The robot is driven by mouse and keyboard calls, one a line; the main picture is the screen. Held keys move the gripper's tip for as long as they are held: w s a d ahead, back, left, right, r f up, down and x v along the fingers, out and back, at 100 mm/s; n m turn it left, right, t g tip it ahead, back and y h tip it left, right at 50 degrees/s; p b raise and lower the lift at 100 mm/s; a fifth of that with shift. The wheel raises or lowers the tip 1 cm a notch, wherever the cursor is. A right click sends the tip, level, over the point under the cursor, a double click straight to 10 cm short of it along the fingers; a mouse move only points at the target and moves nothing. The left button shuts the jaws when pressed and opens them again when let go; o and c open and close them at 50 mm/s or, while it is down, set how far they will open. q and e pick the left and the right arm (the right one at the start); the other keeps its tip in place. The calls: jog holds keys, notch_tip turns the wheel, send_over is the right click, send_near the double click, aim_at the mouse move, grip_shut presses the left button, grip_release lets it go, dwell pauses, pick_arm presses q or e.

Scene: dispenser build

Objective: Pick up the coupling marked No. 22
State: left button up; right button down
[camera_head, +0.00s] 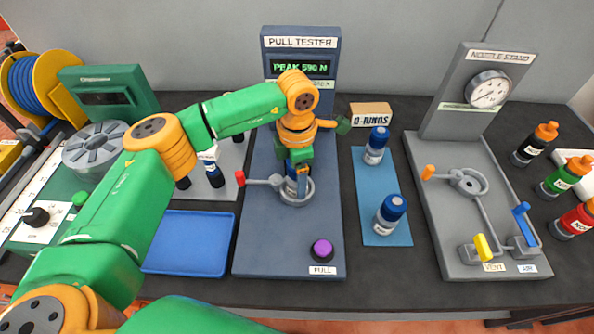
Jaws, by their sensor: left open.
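My left gripper (299,178) points down over the round clamp (310,190) of the pull tester, its jaws open around or just above a dark, blue-topped piece that they largely hide. Two couplings with blue caps and silver bodies stand on the blue mat, one at the back (376,146) and one at the front (390,213). A dark coupling (214,172) with a white tag stands on the grey plate at left, partly behind my arm. I cannot read No. 22 on any of them. My right gripper is not in view.
The pull tester (299,68) reads PEAK 590 N; its clamp has a red-tipped lever (241,178). A purple PULL button (321,250) sits in front. A blue tray (187,243) is empty where visible.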

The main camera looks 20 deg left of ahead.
pick_arm(q)
jog(key=shift+f, duration=0.4)
grip_shut()
jog(key=shift+w, duration=0.1)
